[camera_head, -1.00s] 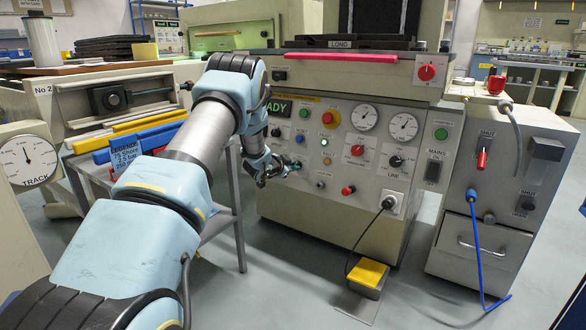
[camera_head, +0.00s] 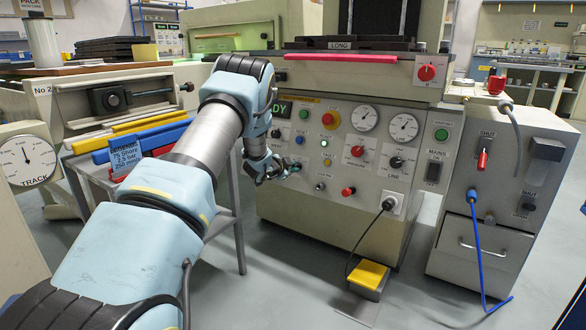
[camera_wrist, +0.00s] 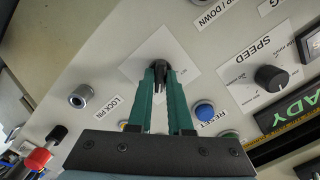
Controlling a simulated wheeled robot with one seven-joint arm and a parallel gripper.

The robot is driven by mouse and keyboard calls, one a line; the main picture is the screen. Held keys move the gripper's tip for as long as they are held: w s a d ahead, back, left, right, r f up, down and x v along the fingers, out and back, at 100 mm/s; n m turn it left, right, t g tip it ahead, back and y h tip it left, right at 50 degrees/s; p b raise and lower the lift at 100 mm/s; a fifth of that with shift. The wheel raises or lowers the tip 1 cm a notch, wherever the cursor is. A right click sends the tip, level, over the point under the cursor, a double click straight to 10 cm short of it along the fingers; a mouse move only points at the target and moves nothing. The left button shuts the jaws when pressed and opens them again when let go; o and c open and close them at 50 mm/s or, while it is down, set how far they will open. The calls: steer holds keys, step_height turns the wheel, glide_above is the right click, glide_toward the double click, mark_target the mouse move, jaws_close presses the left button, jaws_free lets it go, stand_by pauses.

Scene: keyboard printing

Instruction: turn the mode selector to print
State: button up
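The mode selector is a small black knob (camera_wrist: 161,73) on a white diamond-shaped plate (camera_wrist: 184,52) in the wrist view. The plate's print is too small to read. My gripper (camera_wrist: 160,76) has its two green fingers around the knob, one on each side, with a narrow gap between them lower down. The tips look closed against the knob's sides. In the head view my gripper (camera_head: 293,169) is at the left part of the press's control panel (camera_head: 338,174) and hides the selector there. Which position the knob points to cannot be read.
Close around the fingers are the blue RESET button (camera_wrist: 204,110), the LOCK PIN fitting (camera_wrist: 82,96) and the black SPEED knob (camera_wrist: 270,77). A red emergency button (camera_head: 329,119) and gauges sit higher on the panel. A yellow pedal (camera_head: 369,275) stands on the floor.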

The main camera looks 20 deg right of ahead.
steer(key=o, duration=0.4)
steer(key=p+v, duration=0.3)
steer(key=v, duration=0.7)
steer(key=shift+s+a+r, duration=0.2)
steer(key=shift+s, duration=0.1)
